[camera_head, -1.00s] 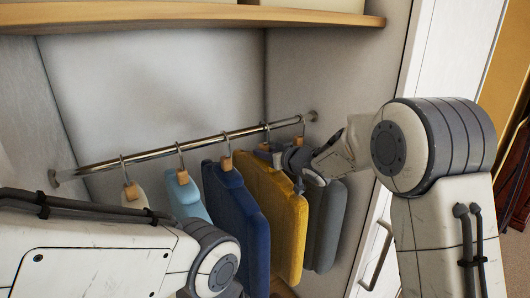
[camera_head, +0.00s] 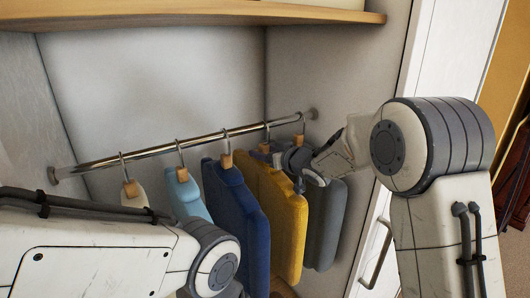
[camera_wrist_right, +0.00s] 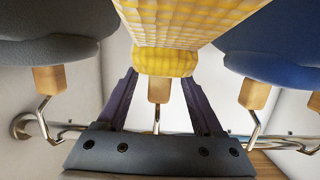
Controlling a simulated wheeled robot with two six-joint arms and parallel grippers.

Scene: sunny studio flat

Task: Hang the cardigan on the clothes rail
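The mustard-yellow knitted garment, which appears to be the cardigan (camera_head: 281,212), hangs by its hook on the metal clothes rail (camera_head: 155,153). It also shows in the right wrist view (camera_wrist_right: 165,62), with its small wooden hanger block below the collar and its hook at the rail. My right gripper (camera_head: 268,152) reaches in from the right at the top of this garment. In the right wrist view its two fingers (camera_wrist_right: 158,82) stand apart on either side of the wooden block, with gaps showing. My left arm crosses the lower left; its gripper is out of sight.
A blue garment (camera_head: 237,215), a light-blue one (camera_head: 187,197) and a cream one (camera_head: 133,196) hang to the left. A grey garment (camera_head: 326,222) hangs close on the right. A wooden shelf (camera_head: 200,17) runs above the rail. The wardrobe's right wall (camera_head: 340,75) is near my right arm.

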